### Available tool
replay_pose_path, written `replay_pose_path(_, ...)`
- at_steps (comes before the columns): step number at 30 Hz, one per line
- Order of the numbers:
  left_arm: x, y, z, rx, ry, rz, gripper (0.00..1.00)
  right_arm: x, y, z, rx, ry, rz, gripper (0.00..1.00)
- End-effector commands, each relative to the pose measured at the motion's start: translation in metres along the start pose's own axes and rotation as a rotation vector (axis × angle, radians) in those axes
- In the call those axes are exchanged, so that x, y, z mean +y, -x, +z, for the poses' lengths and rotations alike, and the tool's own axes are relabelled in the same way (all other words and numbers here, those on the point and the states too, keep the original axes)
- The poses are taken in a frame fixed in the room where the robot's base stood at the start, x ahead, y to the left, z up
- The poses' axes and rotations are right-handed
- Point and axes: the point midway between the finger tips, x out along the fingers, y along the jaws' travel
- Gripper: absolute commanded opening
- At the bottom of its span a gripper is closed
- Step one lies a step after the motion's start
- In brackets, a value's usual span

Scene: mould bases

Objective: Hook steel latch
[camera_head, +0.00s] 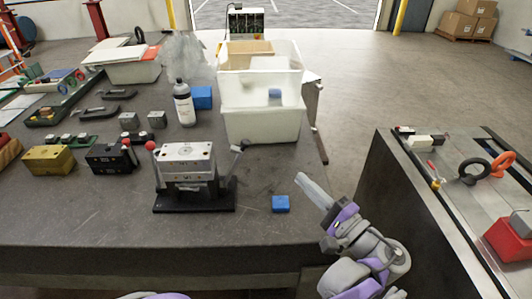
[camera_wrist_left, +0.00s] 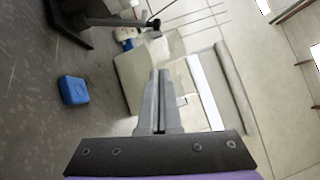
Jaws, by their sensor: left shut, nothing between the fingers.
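A steel mould base (camera_head: 187,160) stands upright on a black plate (camera_head: 195,201) on the dark table. A lever with a red ball (camera_head: 151,145) is at its left side. A grey latch arm with a dark end (camera_head: 238,149) sticks out at its right side; whether it is hooked cannot be told. My left gripper (camera_head: 302,178) is shut and empty, to the right of the mould base and apart from it. Its closed fingers (camera_wrist_left: 160,75) point toward the white bins in the left wrist view. My right gripper is not in view.
A blue block (camera_head: 280,204) lies between the mould base and my left gripper; it also shows in the left wrist view (camera_wrist_left: 73,90). Stacked white bins (camera_head: 262,122) stand behind. A bottle (camera_head: 184,104) stands behind the mould base. A second bench (camera_head: 432,210) is at right.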

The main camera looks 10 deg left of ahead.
Motion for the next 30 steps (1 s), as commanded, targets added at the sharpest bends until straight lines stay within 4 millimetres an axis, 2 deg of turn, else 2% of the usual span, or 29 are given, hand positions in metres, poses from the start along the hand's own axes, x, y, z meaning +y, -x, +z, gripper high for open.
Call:
replay_pose_path(11,0.000,-0.006,0.001,-0.001,-0.001,0.002,0.00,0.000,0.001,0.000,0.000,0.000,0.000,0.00)
replay_pose_path(16,0.000,-0.032,0.002,-0.004,-0.002,0.003,0.00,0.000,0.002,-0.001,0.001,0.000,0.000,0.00)
replay_pose_path(26,0.000,-0.102,0.002,-0.004,-0.002,0.003,0.00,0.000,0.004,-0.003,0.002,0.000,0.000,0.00)
replay_pose_path(30,0.000,-0.117,0.017,-0.001,-0.001,0.003,0.00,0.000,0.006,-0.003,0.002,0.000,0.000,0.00)
